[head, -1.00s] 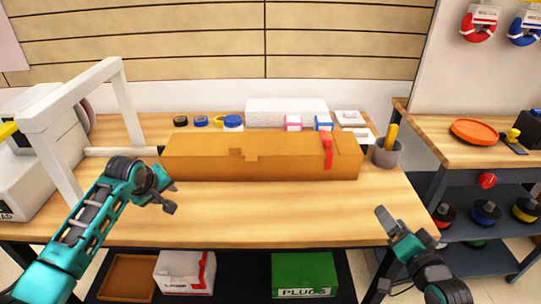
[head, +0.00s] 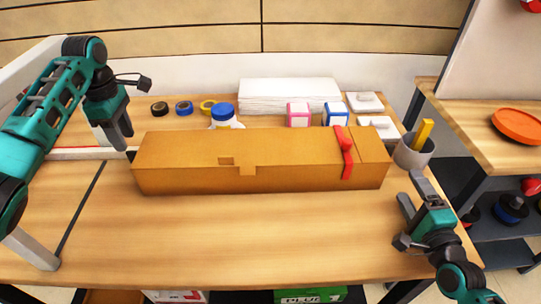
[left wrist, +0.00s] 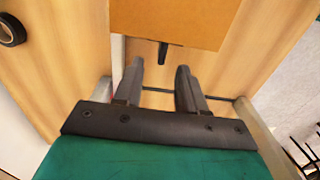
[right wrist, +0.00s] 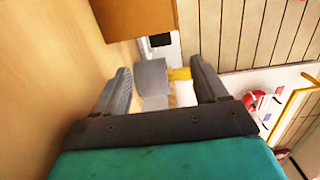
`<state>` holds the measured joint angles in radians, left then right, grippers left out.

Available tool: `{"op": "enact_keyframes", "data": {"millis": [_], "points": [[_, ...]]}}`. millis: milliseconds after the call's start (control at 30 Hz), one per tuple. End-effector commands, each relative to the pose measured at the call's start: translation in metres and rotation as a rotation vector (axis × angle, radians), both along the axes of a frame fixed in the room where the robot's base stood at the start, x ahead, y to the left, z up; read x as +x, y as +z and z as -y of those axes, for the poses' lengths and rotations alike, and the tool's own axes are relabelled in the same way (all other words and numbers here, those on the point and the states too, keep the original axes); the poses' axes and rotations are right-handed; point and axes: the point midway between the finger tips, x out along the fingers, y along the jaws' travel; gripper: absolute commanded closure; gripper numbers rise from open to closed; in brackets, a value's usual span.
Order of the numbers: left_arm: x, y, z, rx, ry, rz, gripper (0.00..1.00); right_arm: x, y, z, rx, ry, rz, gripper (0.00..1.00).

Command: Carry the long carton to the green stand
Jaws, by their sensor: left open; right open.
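The long carton (head: 200,178) is an orange-brown closed box with a red strap near its right end. It lies lengthwise on the wooden table. My left gripper (head: 127,143) is open and empty, close to the carton's left end. In the left wrist view the carton (left wrist: 170,22) is just beyond the open fingers (left wrist: 159,70). My right gripper (head: 411,188) is open and empty, just right of the carton's right end. In the right wrist view the carton's end (right wrist: 130,15) shows beyond the fingers (right wrist: 160,70). I see no green stand.
Behind the carton are tape rolls (head: 184,108), a blue-lidded jar (head: 223,114), a white stack (head: 290,96) and small boxes (head: 336,114). A grey cup (head: 415,152) stands near my right gripper. The table's front (head: 250,240) is clear. A side bench (head: 460,120) is right.

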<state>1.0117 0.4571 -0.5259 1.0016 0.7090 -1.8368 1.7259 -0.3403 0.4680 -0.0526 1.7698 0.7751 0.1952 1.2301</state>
Motion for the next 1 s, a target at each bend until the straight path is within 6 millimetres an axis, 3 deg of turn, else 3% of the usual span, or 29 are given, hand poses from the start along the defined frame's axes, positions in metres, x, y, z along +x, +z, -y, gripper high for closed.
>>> {"op": "enact_keyframes", "data": {"millis": [367, 1000], "points": [[0.000, -0.005, 0.000, 0.000, -0.001, -0.001, 0.60, 0.008, 0.000, -0.001, -0.001, 0.000, 0.001, 0.28], [0.000, -0.064, 0.000, 0.000, 0.000, -0.001, 0.60, 0.109, 0.001, -0.008, -0.001, 0.000, 0.002, 0.28]]}}
